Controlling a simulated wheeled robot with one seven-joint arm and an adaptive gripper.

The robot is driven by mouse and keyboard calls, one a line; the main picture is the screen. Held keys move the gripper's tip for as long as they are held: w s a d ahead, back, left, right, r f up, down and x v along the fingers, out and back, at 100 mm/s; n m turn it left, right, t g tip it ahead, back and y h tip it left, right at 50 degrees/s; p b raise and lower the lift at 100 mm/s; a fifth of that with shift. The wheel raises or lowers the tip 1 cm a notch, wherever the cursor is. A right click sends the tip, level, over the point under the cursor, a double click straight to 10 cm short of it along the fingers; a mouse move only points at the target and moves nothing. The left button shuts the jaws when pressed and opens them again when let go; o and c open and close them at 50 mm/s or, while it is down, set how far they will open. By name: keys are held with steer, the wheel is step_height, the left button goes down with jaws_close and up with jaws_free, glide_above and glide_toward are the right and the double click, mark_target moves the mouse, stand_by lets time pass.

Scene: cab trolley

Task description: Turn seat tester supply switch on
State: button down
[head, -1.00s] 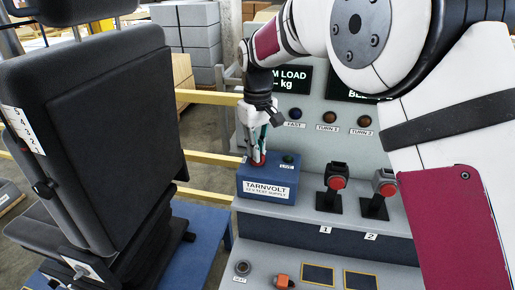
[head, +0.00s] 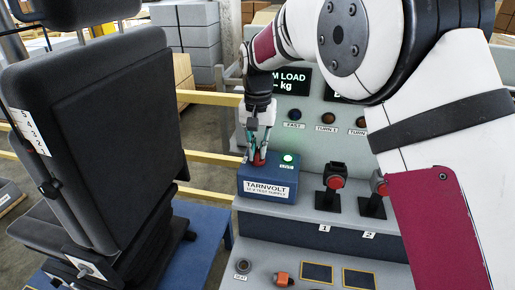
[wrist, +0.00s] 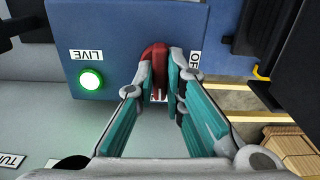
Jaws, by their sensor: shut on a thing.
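The blue supply box (head: 268,184) is labelled TARNVOLT and sits on the left end of the grey console. A red switch handle (wrist: 156,58) stands on its top; in the head view its red part (head: 259,158) shows just below my gripper. My gripper (head: 260,150) points down at the box, and in the wrist view its teal-padded fingers (wrist: 161,85) are closed on the red handle from both sides. The LIVE lamp (wrist: 90,80) glows green; it also shows lit in the head view (head: 288,158). An OFF label (wrist: 194,60) is partly hidden by a finger.
The console back panel (head: 310,150) has a display and several lamps. A black seat (head: 95,140) stands at left. Yellow rails (head: 210,158) run behind the gap.

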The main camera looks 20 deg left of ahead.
mark_target(258, 151)
steer(key=shift+m, duration=0.4)
steer(key=c, duration=1.7)
jaws_free()
steer(key=shift+o, duration=0.2)
step_height(258, 151, up, 12)
